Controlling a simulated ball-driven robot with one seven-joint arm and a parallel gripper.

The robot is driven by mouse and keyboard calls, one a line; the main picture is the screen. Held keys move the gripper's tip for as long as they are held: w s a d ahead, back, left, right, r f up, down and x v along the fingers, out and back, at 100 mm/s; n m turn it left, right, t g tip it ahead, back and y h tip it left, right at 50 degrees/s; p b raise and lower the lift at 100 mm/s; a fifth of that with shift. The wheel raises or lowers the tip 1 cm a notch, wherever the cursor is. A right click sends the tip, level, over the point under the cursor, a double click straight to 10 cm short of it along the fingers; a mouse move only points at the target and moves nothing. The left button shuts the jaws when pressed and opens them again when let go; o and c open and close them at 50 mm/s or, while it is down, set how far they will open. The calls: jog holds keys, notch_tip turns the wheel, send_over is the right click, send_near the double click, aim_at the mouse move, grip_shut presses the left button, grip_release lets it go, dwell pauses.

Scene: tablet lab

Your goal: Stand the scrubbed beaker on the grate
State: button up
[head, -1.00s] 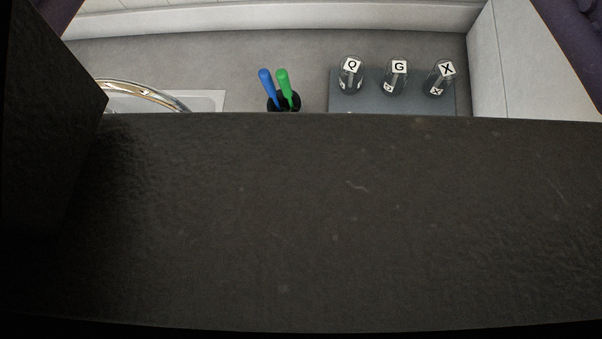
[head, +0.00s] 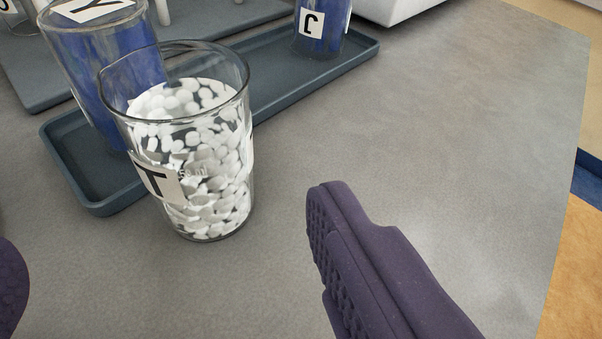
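A clear glass beaker labelled T (head: 190,170), holding white tablets, stands upright on the grey counter. My gripper (head: 170,245) is open, with one purple finger at the right and part of the other at the left edge; the T beaker stands between and beyond them, with a visible gap to the right finger. A glass labelled Y (head: 105,62) with blue contents and another blue-filled one (head: 320,30) with a label stand on a long blue-grey tray (head: 85,190). I cannot tell any scrubbed beaker, and no grate is recognisable here.
A second grey tray or slab (head: 30,75) with white upright parts lies at the upper left. A white block (head: 395,8) stands at the top. The counter (head: 450,130) is bare to the right, up to its edge above an orange-brown floor (head: 575,270).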

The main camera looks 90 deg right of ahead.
aim_at(185, 170)
jog(key=b+x, duration=0.4)
jog(key=x, duration=0.4)
jog(key=shift+s, duration=0.1)
jog(key=c, duration=1.2)
jog(key=shift+r, duration=0.1)
